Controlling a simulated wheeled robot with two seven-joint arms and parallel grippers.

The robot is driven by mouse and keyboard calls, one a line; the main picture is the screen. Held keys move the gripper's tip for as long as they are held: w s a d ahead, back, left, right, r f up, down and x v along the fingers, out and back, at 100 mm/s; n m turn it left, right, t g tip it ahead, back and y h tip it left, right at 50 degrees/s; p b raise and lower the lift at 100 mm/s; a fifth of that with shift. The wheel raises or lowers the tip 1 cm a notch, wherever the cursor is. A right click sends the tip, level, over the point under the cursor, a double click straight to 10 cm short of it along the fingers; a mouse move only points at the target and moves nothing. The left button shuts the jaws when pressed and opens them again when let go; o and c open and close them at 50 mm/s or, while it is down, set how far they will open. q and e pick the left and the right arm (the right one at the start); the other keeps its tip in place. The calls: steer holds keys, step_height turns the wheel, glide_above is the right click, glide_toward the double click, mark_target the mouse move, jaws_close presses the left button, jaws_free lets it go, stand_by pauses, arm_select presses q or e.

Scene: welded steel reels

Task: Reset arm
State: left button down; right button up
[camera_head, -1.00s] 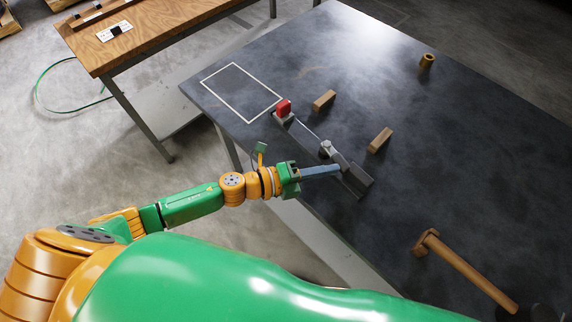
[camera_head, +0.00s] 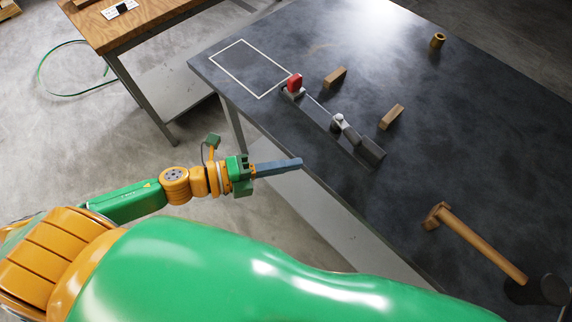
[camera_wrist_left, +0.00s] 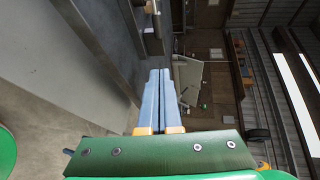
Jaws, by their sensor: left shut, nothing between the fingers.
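My left gripper (camera_head: 300,163) is shut and empty, its grey-blue fingers together near the front edge of the dark table (camera_head: 420,160). It also shows in the left wrist view (camera_wrist_left: 159,72), fingers side by side. My right gripper is not in view.
Two wooden blocks (camera_head: 335,77) (camera_head: 392,117) and a brass cylinder (camera_head: 438,40) stand on the table. A wooden mallet (camera_head: 475,243) lies at the right beside a dark round object (camera_head: 540,289). A white-outlined rectangle (camera_head: 242,68) marks the far left corner. A wooden bench (camera_head: 150,25) stands at upper left.

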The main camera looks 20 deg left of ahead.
arm_select(q)
steer(key=w+a+f+n+t+y, duration=0.3)
steer(key=w+a+f+n+y, duration=0.25)
steer(key=a+f+n, duration=0.35)
steer(key=s+a+f+n+g+y, duration=0.1)
steer(key=s+a+f+n+y, duration=0.3)
steer(key=f, duration=0.4)
steer(key=s+a+f+n+g+y, duration=0.2)
steer(key=a+f+n, duration=0.25)
steer(key=f, duration=0.35)
steer(key=s+d+f+n+g, duration=0.2)
steer(key=s+f+n, duration=0.1)
steer(key=s, duration=0.4)
steer(key=s+d+f+n+g+y, duration=0.1)
steer(key=s+d+f+n+g, duration=0.1)
steer(key=s+f, duration=0.3)
steer(key=s+d+f+n+g, duration=0.2)
steer(key=s+f+n+g, duration=0.1)
steer(key=s, duration=0.7)
steer(key=shift+s+d+f+n+g, duration=0.2)
steer(key=shift+s+f+n+g, duration=0.2)
steer(key=shift+f+n, duration=0.4)
